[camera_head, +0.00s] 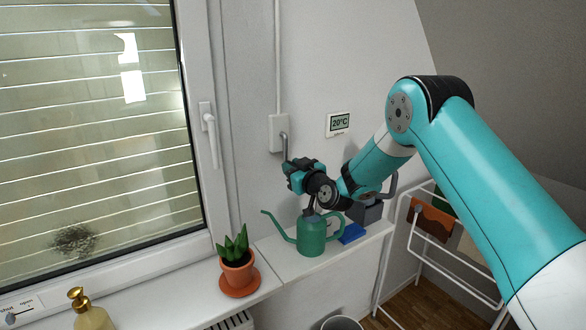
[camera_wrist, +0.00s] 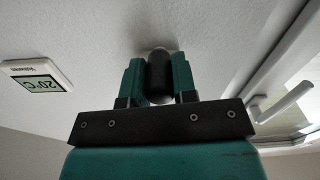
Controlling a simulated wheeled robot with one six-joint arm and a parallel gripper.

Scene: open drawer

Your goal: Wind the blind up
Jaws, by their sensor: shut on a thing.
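The blind (camera_head: 85,115) shows as pale horizontal slats across the window at the left. A white winder box (camera_head: 277,133) is on the wall right of the window, with a thin rod running up from it. A grey crank arm (camera_head: 285,146) comes out of the box and bends down towards my gripper (camera_head: 290,167). In the wrist view my gripper (camera_wrist: 159,78) is shut on the dark, rounded crank knob (camera_wrist: 158,72), with one teal finger on each side. In the head view my gripper hides the knob.
A green watering can (camera_head: 312,236) stands on the sill below my gripper, beside a blue thing (camera_head: 351,233). A potted plant (camera_head: 237,262) is further left. The window handle (camera_head: 210,135) juts out left of the box. A thermostat (camera_head: 338,123) is right of it.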

